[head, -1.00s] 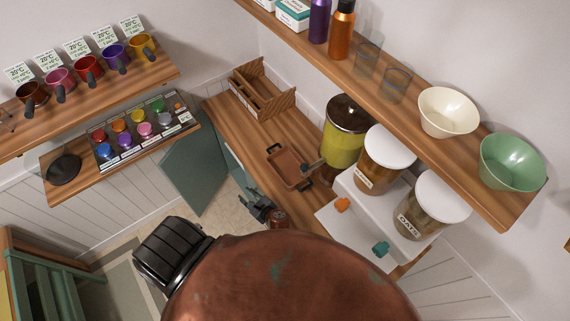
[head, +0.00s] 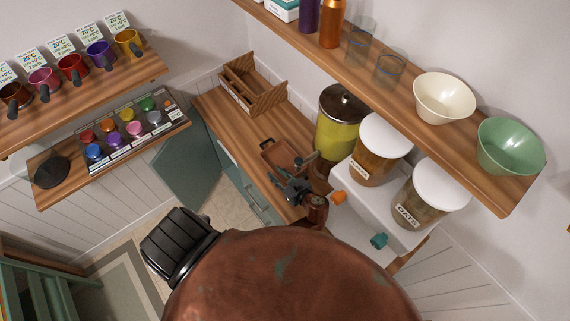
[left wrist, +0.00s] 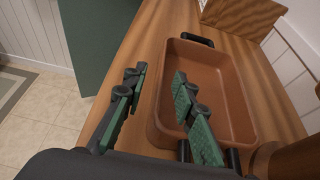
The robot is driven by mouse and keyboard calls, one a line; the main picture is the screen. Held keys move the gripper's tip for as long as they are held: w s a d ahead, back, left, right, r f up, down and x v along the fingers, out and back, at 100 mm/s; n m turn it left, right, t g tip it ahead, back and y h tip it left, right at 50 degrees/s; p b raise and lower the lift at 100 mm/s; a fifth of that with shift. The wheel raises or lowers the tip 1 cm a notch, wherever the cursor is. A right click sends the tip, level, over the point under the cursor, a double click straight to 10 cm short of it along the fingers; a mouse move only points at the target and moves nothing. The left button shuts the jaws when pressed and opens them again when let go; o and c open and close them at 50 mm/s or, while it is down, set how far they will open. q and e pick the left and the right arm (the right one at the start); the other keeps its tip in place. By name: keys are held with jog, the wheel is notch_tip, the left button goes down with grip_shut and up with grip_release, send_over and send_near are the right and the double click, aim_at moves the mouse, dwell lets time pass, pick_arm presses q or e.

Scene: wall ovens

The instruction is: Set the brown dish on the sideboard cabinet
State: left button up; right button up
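The brown dish (head: 278,153) is a rectangular pan with dark handles. It rests on the wooden top of the green-fronted cabinet (head: 226,122), near its front edge. My left gripper (head: 283,184) is at the near end of the dish in the head view, partly covering it. In the left wrist view my left gripper (left wrist: 158,76) is open. One finger is over the inside of the dish (left wrist: 215,68) and the other is outside its left wall, with the wall between them. I cannot tell whether either finger touches it. My right gripper is not in view.
A wooden organizer (head: 250,88) stands at the back of the top. A yellow canister (head: 339,128) and a white stand (head: 372,180) with lidded jars are right of the dish. A shelf with bowls (head: 443,99) hangs above. A green door (head: 188,170) stands open left.

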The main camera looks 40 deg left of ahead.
aim_at(271, 169)
pick_arm(q)
jog(key=p+x, duration=0.1)
jog(key=x, duration=0.4)
jog(key=shift+w+a+f, duration=0.1)
jog(key=shift+w+a, duration=0.05)
jog(key=shift+a, duration=0.05)
grip_shut()
dwell(0.6)
